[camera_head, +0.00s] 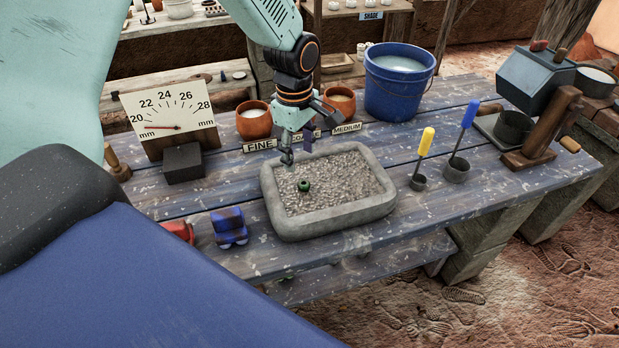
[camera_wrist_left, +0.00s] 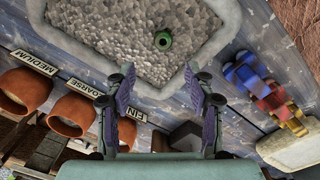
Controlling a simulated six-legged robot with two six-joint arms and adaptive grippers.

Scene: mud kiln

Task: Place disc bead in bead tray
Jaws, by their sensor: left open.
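A small green disc bead (camera_head: 304,186) lies on the grey gravel in the stone bead tray (camera_head: 345,216). The bead also shows in the left wrist view (camera_wrist_left: 163,40), near the middle of the gravel, with the tray rim (camera_wrist_left: 215,50) around it. My left gripper (camera_head: 298,150) is above the tray's back left edge, open and empty. In the left wrist view its two purple-padded fingers (camera_wrist_left: 158,100) are wide apart, with the bead beyond them and clear of both. My right gripper does not show in either view.
Clay pots (camera_head: 254,120) with FINE and MEDIUM labels stand behind the tray. A blue bucket (camera_head: 398,85) is at the back. A dial gauge (camera_head: 170,112) stands left; a blue toy-like block (camera_head: 229,227) lies left of the tray. Yellow (camera_head: 424,150) and blue-handled tools stand right.

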